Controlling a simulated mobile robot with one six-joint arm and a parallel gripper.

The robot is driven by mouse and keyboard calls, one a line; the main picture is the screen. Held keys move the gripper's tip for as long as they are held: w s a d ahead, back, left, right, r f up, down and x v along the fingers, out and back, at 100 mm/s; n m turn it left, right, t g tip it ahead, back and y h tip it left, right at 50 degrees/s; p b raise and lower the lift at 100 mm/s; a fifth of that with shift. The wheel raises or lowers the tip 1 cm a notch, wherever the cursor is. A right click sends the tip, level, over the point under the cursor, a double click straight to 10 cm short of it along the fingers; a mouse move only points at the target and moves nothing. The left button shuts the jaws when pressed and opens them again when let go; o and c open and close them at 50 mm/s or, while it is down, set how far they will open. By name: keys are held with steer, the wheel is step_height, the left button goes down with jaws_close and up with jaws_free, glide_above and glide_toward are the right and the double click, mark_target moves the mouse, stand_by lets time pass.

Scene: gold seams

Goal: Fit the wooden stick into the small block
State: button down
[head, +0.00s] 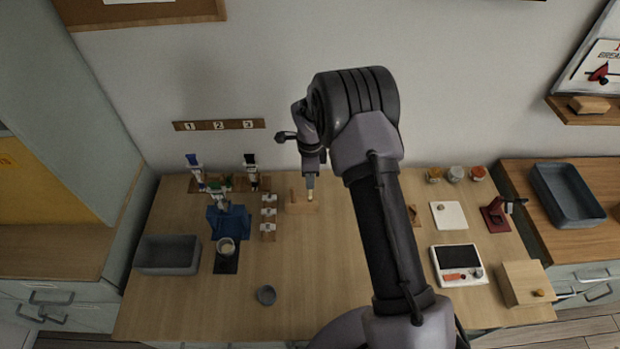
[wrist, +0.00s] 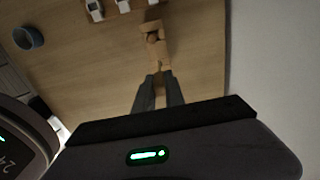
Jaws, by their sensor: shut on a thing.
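My gripper (head: 310,184) points down over the workbench, its fingers shut on a light wooden stick (head: 310,196). The small wooden block (head: 300,208) is on the bench just below it. The stick's lower end is at or just above the right part of the block; I cannot tell whether it has entered. A thin upright peg (head: 291,196) shows at the block's left. In the wrist view, the stick (wrist: 159,92) is between my two fingers (wrist: 158,88), and the block (wrist: 152,24) lies ahead of the fingertips. The contact point is too dark and small to make out.
White-topped small stands (head: 268,212) are left of the block, with a blue holder (head: 228,221) beyond them. A scale (head: 459,265) is at right. The bench's front middle is clear.

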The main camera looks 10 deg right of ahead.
steer(key=shift+f+b, duration=0.5)
stand_by(0.4)
steer(key=shift+f+b, duration=0.3)
steer(key=shift+b, duration=0.05)
steer(key=shift+f+b, duration=0.55)
steer(key=shift+f, duration=0.05)
stand_by(0.3)
steer(key=shift+f+b, duration=0.35)
